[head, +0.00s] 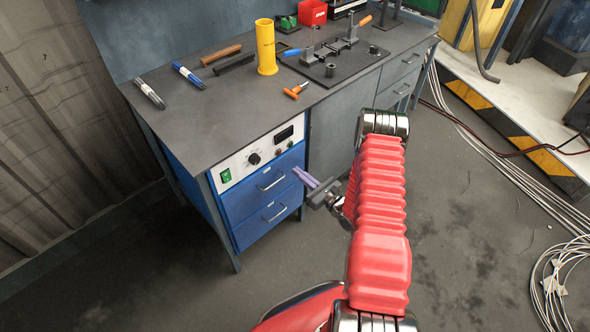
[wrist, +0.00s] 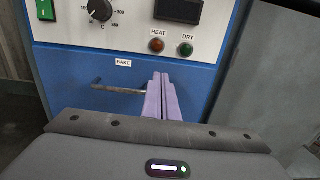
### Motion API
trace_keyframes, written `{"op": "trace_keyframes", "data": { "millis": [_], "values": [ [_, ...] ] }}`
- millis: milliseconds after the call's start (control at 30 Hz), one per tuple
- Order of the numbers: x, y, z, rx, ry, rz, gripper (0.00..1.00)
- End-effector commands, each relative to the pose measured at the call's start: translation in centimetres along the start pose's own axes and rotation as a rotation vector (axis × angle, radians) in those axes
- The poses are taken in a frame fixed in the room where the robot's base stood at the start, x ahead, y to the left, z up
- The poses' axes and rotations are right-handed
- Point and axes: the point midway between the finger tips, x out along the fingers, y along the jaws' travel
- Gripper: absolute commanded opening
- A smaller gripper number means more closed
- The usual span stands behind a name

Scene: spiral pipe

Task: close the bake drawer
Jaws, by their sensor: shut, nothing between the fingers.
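The bake drawer (head: 240,198) is the upper blue drawer under the white control panel. In the wrist view its blue front (wrist: 65,70) carries a BAKE label (wrist: 123,63) and a metal bar handle (wrist: 115,89). The front looks flush or nearly flush with the cabinet; I cannot tell if a small gap is left. My gripper (head: 298,172) has its lilac fingers together and empty, pointing at the right side of the drawer front. In the wrist view the fingertips (wrist: 160,78) overlap the handle's right end. I cannot tell if they touch the front.
A second blue drawer with its own handle (head: 275,214) is below. The control panel (head: 262,152) has a knob, a display and lamps. Tools and a yellow cylinder (head: 265,47) are on the bench top. Cables (head: 560,265) lie on the right floor. The floor before the drawers is clear.

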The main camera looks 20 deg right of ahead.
Motion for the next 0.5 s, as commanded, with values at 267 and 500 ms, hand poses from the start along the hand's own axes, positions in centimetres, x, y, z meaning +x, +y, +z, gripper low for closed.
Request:
{"op": "trace_keyframes", "data": {
  "millis": [267, 500],
  "values": [
    [-4.8, -0.2, 0.0, 0.002, 0.000, -0.005, 0.00],
    [-7.2, -0.1, 0.0, 0.001, 0.000, -0.003, 0.00]
  ]
}}
